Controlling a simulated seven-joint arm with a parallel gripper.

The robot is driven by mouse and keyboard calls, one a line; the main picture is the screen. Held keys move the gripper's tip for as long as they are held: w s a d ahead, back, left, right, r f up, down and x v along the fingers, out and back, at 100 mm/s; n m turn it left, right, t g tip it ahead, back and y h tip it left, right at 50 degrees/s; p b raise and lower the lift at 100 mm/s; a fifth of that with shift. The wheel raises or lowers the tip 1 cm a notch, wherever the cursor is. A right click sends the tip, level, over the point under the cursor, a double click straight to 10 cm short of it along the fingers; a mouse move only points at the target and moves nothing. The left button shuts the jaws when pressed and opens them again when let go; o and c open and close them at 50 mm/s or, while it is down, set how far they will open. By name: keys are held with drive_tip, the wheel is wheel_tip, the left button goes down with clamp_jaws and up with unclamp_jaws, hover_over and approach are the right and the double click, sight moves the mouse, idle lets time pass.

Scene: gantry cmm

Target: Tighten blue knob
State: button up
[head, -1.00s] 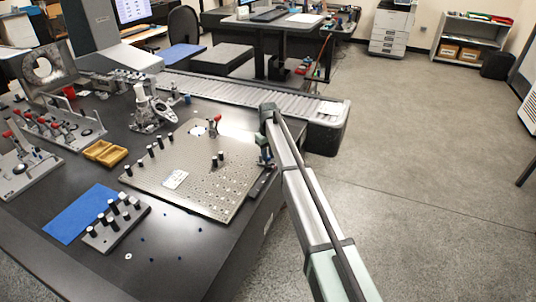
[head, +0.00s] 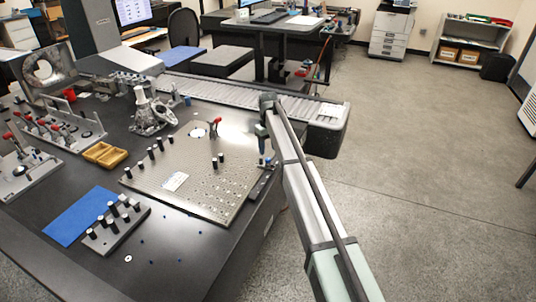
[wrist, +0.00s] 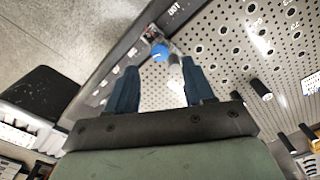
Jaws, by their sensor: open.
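The blue knob (wrist: 158,52) sits at the edge of the perforated metal plate, on or beside a dark strip with white markings. In the head view a small blue spot (head: 268,161) at the plate's right corner looks like this knob. My gripper (wrist: 159,67) is open, with its two dark blue fingers apart and nothing between them. In the wrist view the knob appears just beyond the fingertips, between their lines.
The perforated plate (head: 205,195) carries black pegs and a red-handled clamp (head: 214,128). A yellow tray (head: 105,154), a blue mat (head: 78,217) and a block of pegs (head: 118,230) lie to the left. A roller conveyor (head: 240,97) runs behind. Open floor lies right.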

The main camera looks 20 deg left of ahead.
sight(268, 159)
wheel_tip(268, 159, up, 9)
idle(0.3)
idle(0.5)
